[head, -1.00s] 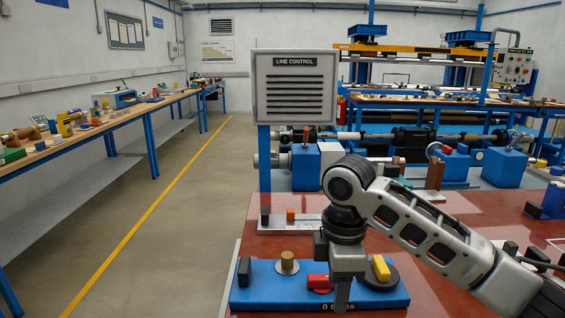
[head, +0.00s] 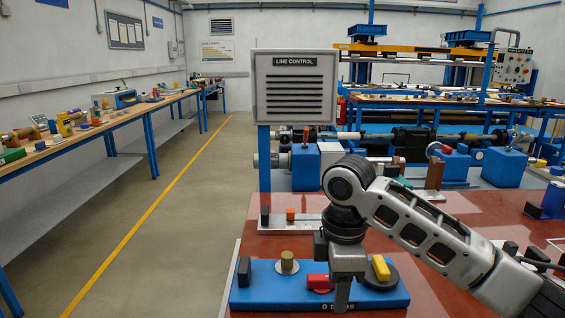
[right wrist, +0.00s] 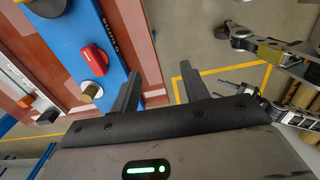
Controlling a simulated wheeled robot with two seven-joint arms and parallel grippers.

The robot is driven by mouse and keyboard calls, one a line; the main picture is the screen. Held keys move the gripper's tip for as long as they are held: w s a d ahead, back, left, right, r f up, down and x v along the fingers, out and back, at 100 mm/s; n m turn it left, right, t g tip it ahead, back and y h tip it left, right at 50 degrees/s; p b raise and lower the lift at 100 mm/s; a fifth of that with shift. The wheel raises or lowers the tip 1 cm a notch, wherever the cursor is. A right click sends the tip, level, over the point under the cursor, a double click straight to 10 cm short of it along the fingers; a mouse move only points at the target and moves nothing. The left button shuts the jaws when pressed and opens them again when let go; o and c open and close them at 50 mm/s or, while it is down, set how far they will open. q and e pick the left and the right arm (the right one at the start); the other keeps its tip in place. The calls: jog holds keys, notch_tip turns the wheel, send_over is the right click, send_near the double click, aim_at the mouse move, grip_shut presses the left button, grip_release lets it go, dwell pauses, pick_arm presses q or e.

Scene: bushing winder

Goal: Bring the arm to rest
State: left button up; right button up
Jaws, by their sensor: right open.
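My right arm comes in from the right in the head view, and its gripper (head: 342,292) points down in front of the blue control panel (head: 268,298). In the right wrist view the two fingers of this gripper (right wrist: 160,88) stand apart with nothing between them. The blue panel lies left of the fingers there, with a red knob (right wrist: 94,60) and a brass-coloured knob (right wrist: 91,92) on it. In the head view the panel also carries a black block (head: 244,271) and a yellow handle (head: 381,268) on a dark disc. My left gripper is not in the head view.
The panel sits on a red-brown table (head: 300,240). A grey LINE CONTROL box (head: 294,88) on a blue post stands behind it. A long workbench (head: 85,130) with several items runs along the left wall. The floor (head: 150,250) between is clear.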

jog(key=s+a+f+m+t+y, duration=0.2)
jog(key=a+f+m+y, duration=0.15)
jog(key=f, duration=0.55)
jog(key=s+a+f+m+t+y, duration=0.2)
jog(key=s+a+f+m+y, duration=0.15)
jog(key=f, duration=0.65)
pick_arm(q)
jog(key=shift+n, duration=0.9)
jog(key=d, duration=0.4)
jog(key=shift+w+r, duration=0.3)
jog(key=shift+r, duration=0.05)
pick_arm(e)
jog(key=s+d+f+m+t+h, duration=0.4)
jog(key=s+d+f+m+t, duration=0.2)
jog(key=s+d, duration=0.7)
notch_tip(320, 180, down, 2)
jog(key=shift+s+f+m, duration=0.1)
jog(key=shift+s+m, duration=0.15)
jog(key=shift+m, duration=0.85)
